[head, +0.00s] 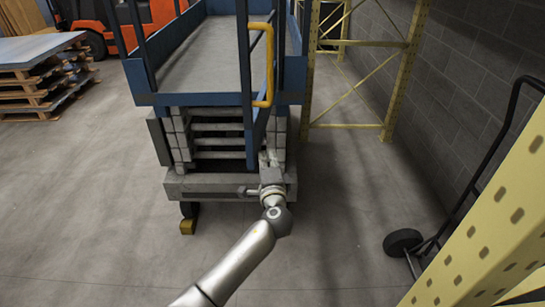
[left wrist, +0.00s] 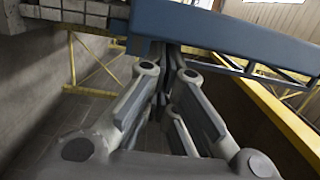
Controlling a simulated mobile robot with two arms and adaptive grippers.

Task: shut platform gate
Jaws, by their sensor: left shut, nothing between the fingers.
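The platform gate (head: 246,85) is a blue frame on the near end of the blue-railed lift platform (head: 195,99). It stands swung out toward me at the right side, leaving the platform's end open. Its yellow handle (head: 268,65) is on the gate's right side in the head view. My left gripper (head: 268,160) is low beside the gate's near lower end, and the arm hides part of it. In the left wrist view, the fingers (left wrist: 165,92) are shut and empty, close to a blue bar (left wrist: 225,38). I cannot tell whether they touch it. My right gripper is out of view.
Yellow racking (head: 390,85) stands right of the lift, and a yellow perforated upright (head: 490,225) is near right. A hand truck wheel (head: 403,242) is beside it. Stacked pallets (head: 40,80) and an orange forklift (head: 90,45) are at left. The floor before the lift is mostly clear.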

